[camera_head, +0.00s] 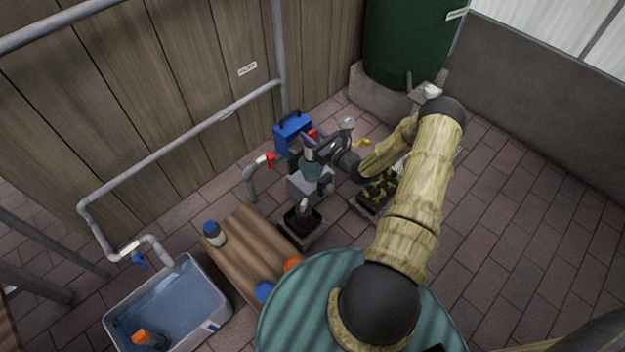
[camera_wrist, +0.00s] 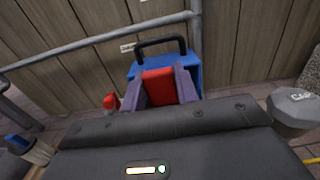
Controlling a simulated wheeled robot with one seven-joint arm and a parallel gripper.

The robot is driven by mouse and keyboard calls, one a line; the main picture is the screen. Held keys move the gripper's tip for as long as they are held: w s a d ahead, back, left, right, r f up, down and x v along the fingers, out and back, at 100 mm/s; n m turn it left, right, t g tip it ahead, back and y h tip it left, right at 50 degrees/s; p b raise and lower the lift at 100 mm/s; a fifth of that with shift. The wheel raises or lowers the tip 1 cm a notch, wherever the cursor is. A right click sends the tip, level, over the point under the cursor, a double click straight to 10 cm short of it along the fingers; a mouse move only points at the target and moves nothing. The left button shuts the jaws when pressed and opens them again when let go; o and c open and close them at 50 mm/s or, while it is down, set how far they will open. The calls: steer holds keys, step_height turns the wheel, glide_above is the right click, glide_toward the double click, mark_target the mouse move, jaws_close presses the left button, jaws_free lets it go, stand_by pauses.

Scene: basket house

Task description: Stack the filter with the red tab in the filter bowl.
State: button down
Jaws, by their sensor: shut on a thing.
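The red tab (camera_wrist: 158,88) stands between the two purple-grey fingers of my gripper (camera_wrist: 160,76) in the wrist view. The gripper is shut on it. The rest of the filter is hidden below the dark gripper body. In the head view my gripper (camera_head: 318,142) is beyond the wooden table, and a bit of red shows beside it. A blue-grey rounded vessel (camera_head: 312,172), perhaps the filter bowl, sits on a grey block just below the gripper. I cannot tell whether the filter touches it, and its inside is hidden.
A blue box with a black handle (camera_head: 292,130) stands behind the gripper. A red-handled tap (camera_head: 265,160) is to its left. A planter (camera_head: 378,190) is to the right. A wooden table (camera_head: 238,245) with bottles and a water tub (camera_head: 160,300) are in front.

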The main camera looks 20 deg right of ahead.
step_height(320, 180, down, 6)
steer(key=b, duration=0.4)
steer(key=shift+f, duration=0.15)
steer(key=shift+a, duration=0.1)
step_height(320, 180, down, 3)
steer(key=shift+s+f+b, duration=0.1)
steer(key=shift+f+b, duration=0.05)
steer(key=shift+b, duration=1)
steer(key=shift+f, duration=0.15)
steer(key=shift+f, duration=0.3)
steer(key=c, duration=1.1)
jaws_free()
